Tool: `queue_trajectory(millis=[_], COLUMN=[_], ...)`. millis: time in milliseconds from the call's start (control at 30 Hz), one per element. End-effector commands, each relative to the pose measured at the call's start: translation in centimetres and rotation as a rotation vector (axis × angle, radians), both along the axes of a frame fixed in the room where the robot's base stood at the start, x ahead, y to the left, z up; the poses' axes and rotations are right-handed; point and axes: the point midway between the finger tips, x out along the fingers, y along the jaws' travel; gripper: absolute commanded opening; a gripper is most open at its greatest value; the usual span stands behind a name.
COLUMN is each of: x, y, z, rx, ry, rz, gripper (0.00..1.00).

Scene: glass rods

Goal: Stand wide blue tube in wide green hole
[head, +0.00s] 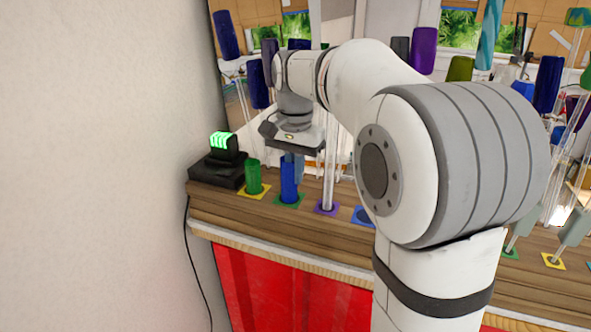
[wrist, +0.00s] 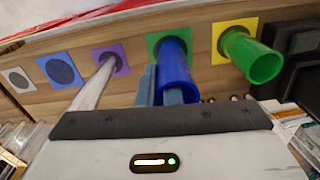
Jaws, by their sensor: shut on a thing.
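The wide blue tube (head: 288,182) stands upright in the head view, its lower end at the green square (head: 277,200). In the wrist view the tube (wrist: 174,78) has its open top toward me and its far end within the green square (wrist: 154,42). The tube covers the hole, so I cannot tell how deep it sits.
A green tube (head: 254,176) stands on a yellow square just left. A clear rod (head: 329,180) stands on a purple square just right. A black device with a lit green top (head: 223,143) sits near the left wall. A blue square (wrist: 60,71) has nothing standing in it.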

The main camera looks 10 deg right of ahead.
Motion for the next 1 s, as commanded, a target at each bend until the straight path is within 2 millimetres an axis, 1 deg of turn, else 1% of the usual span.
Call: queue_trajectory(millis=[333,933,967,1000], x=[0.0,0.0,0.0,0.0], y=[0.0,0.1,0.1,0.1], z=[-0.2,-1.4,-1.3,-1.3], rx=[0.0,0.0,0.0,0.0], ry=[0.0,-0.001,-0.001,-0.001], rz=[0.001,0.002,0.002,0.002], gripper=[0.0,0.0,0.07,0.11])
